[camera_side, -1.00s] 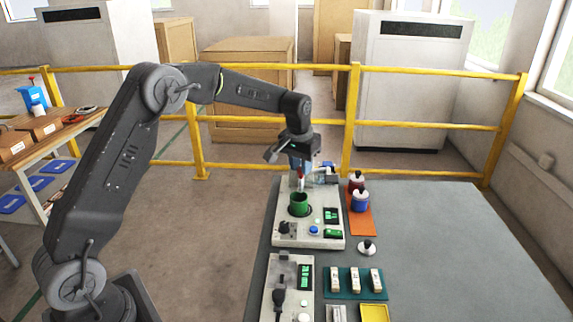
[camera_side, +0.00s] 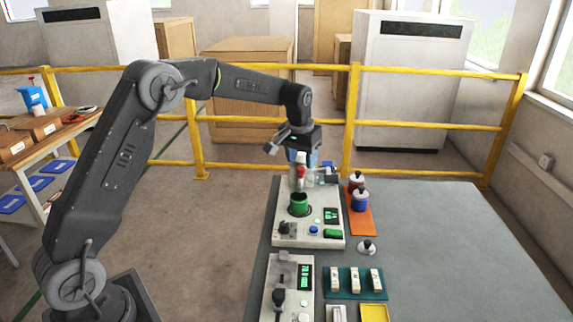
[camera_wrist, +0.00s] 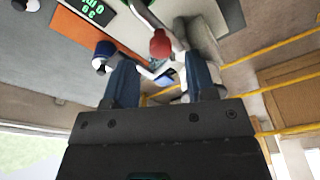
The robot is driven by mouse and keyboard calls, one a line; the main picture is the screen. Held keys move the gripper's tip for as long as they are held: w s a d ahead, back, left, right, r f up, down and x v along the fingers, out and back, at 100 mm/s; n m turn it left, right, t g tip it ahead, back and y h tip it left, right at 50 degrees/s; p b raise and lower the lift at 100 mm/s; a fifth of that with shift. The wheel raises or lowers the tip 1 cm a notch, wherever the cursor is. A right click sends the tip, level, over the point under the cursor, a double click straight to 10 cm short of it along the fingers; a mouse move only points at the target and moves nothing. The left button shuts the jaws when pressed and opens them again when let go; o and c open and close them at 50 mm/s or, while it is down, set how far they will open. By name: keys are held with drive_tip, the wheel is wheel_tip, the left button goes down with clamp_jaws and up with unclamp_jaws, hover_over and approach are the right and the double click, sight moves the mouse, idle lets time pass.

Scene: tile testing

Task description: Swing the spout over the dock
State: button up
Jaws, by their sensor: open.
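The machine with the spout stands at the back of the grey table. A red knob (camera_side: 300,171) on the spout shows just below my gripper (camera_side: 304,162) in the side view. The green round dock (camera_side: 299,205) is set in the machine's pale top, in front of the knob. In the wrist view the red knob (camera_wrist: 160,43) lies beyond and between the two blue fingers of my gripper (camera_wrist: 160,64). The fingers are apart, with nothing held. The spout's pipe is partly hidden by the fingers, and I cannot tell exactly where its outlet points.
A red pot and a blue pot (camera_side: 360,200) stand on an orange mat (camera_side: 361,223) right of the machine. A second pale unit (camera_side: 269,290) and a teal tray (camera_side: 343,291) of white blocks are nearer. The table's right side is clear. A yellow rail (camera_side: 420,124) runs behind.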

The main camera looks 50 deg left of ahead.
sight(301, 169)
drive_tip(key=shift+r, duration=1.95)
drive_tip(key=shift+s+d+r, duration=0.1)
drive_tip(key=shift+s+r, duration=0.05)
drive_tip(key=shift+r, duration=0.05)
drive_tip(key=s+d+r+m+t, duration=0.1)
drive_tip(key=s+d+r, duration=0.25)
drive_tip(key=s, duration=0.45)
drive_tip(key=s+d+r+t, duration=0.1)
drive_tip(key=s+d+r, duration=0.2)
drive_tip(key=s+r, duration=0.35)
drive_tip(key=s+d+f+m+t, duration=0.1)
drive_tip(key=s+f, duration=0.1)
drive_tip(key=s, duration=0.7)
drive_tip(key=s+d+f+m, duration=0.1)
drive_tip(key=s+d+f, duration=0.1)
drive_tip(key=s, duration=0.8)
drive_tip(key=shift+s+f+t, duration=0.25)
drive_tip(key=shift+f+t, duration=0.15)
drive_tip(key=shift+f, duration=0.4)
